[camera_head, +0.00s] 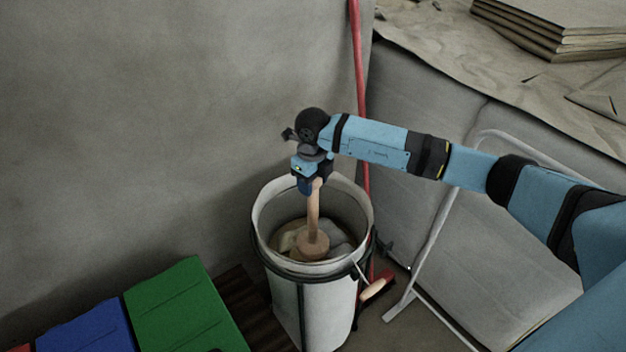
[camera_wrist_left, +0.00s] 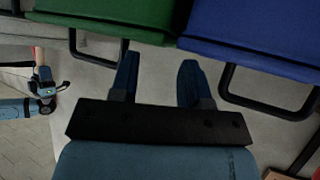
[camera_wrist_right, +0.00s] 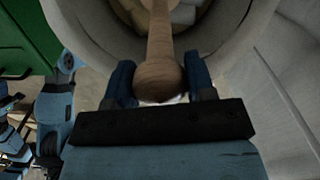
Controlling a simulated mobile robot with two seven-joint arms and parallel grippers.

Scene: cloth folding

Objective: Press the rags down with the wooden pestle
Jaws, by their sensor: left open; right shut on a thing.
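The wooden pestle (camera_head: 313,215) stands nearly upright inside a white bucket (camera_head: 262,205), its wide round head down among the rags. The rags (camera_head: 290,238), pale and grey, lie inside the bucket around the pestle head. My right gripper (camera_head: 312,182) is shut on the top of the pestle handle, above the bucket's opening. In the right wrist view the pestle (camera_wrist_right: 158,65) runs from between the fingers into the bucket. My left gripper (camera_wrist_left: 158,80) is open and empty, in front of the green and blue bins; it is not in the head view.
Green (camera_head: 185,305) and blue (camera_head: 88,328) bins stand left of the bucket. A red pole (camera_head: 359,80) stands behind it along the wall. A white metal frame (camera_head: 432,240) is at the right. Stacked boards (camera_head: 550,30) lie on a covered surface at the back right.

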